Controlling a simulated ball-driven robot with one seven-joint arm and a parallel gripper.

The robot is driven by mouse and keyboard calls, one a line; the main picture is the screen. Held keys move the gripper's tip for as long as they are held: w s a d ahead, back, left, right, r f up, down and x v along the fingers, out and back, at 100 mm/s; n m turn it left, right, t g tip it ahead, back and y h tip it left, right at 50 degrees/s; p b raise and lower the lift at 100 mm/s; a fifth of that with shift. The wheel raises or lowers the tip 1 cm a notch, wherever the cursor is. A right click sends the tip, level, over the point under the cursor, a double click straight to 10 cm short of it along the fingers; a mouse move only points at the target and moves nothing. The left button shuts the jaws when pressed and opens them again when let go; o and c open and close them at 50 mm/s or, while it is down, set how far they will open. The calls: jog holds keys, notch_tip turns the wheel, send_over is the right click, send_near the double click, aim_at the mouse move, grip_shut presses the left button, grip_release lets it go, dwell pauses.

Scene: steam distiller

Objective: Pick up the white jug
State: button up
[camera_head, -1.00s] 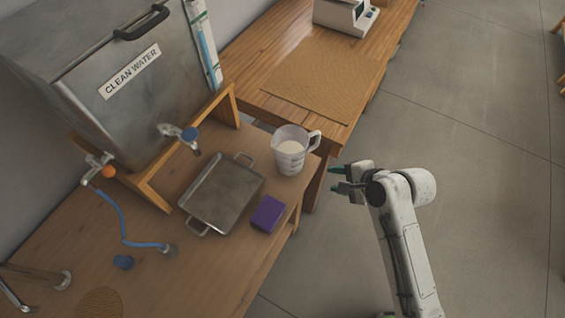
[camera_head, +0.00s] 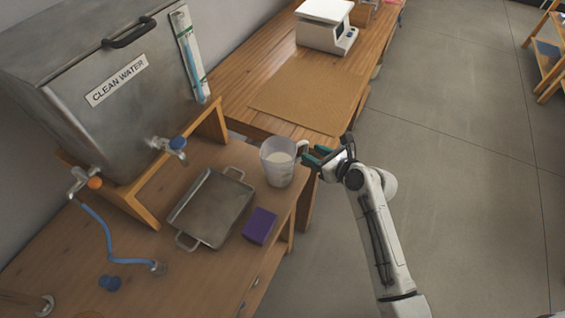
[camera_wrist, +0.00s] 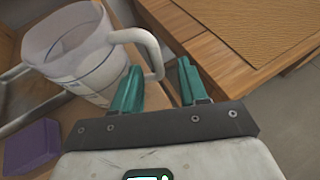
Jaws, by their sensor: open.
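The white jug (camera_head: 277,165) is a translucent measuring jug standing upright on the wooden bench, its handle (camera_head: 303,151) turned toward my gripper. My gripper (camera_head: 311,156) is open at the handle, on the right side of the jug. In the wrist view the jug (camera_wrist: 75,52) is at the upper left. Its handle (camera_wrist: 153,50) comes down into the gap between the two green fingers of my gripper (camera_wrist: 160,80). The left finger overlaps part of the jug's body in that view. I cannot tell whether either finger touches the handle.
A metal tray (camera_head: 212,208) and a purple box (camera_head: 260,226) lie left of and in front of the jug. The clean water tank (camera_head: 105,95) with a blue-handled tap (camera_head: 177,143) stands behind. A brown mat (camera_head: 310,97) on the farther table is bare.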

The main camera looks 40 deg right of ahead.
jog(key=shift+w+f, duration=0.1)
jog(key=shift+w, duration=0.55)
jog(key=x, duration=0.4)
jog(key=shift+w+a+p, duration=0.1)
jog(key=shift+w+p, duration=0.05)
jog(key=shift+p, duration=0.15)
grip_shut()
